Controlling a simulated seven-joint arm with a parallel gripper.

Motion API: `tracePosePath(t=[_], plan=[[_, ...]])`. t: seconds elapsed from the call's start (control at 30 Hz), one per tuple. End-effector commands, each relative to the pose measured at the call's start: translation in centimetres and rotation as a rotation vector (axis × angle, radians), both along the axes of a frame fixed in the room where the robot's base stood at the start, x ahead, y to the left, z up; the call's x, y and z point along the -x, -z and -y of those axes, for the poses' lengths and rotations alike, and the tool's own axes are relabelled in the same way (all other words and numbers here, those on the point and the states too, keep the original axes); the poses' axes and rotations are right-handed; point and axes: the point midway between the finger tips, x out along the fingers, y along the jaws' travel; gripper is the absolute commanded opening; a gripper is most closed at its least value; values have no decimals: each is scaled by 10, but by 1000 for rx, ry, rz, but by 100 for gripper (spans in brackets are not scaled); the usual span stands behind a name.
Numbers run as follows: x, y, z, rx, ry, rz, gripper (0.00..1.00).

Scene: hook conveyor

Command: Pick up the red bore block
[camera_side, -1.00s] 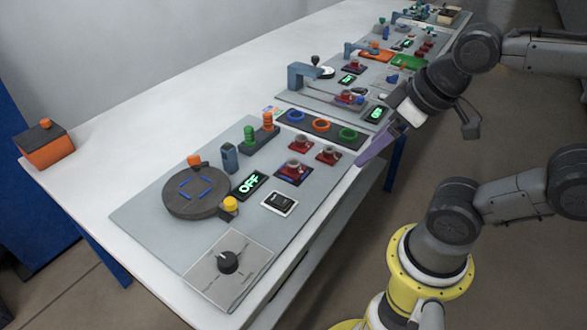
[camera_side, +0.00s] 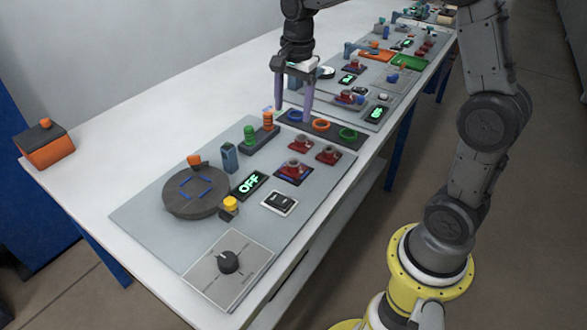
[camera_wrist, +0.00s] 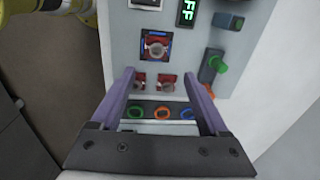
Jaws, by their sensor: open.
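Three red blocks, each with a grey round part on top, sit on the grey panel near its right side. One red block (camera_side: 294,172) is on a dark blue-edged pad; it also shows in the wrist view (camera_wrist: 155,45). Two more, the red block (camera_side: 300,143) and the red block (camera_side: 328,155), sit behind it; they show between my fingers in the wrist view (camera_wrist: 138,80) (camera_wrist: 167,82). I cannot tell which one is meant. My gripper (camera_side: 293,110) has purple fingers, spread and empty, pointing down above the ring tray; its fingertips also show in the wrist view (camera_wrist: 157,72).
A dark tray (camera_side: 348,142) holds blue, orange and green rings. Green and orange knobbed pegs on a grey block (camera_side: 256,141) stand to its left. A dark turntable (camera_side: 195,192), an OFF display (camera_side: 250,185) and a rotary knob (camera_side: 229,261) are nearer.

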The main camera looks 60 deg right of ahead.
Motion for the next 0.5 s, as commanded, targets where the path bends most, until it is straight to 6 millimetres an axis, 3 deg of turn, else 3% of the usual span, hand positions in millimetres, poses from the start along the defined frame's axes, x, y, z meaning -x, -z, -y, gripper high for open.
tracePosePath(t=[0.1,0.33,0.5], plan=[[-6,28,12,-13,23,-61,78],[-3,55,17,-21,37,-93,78],[-3,87,17,-22,35,-95,78]])
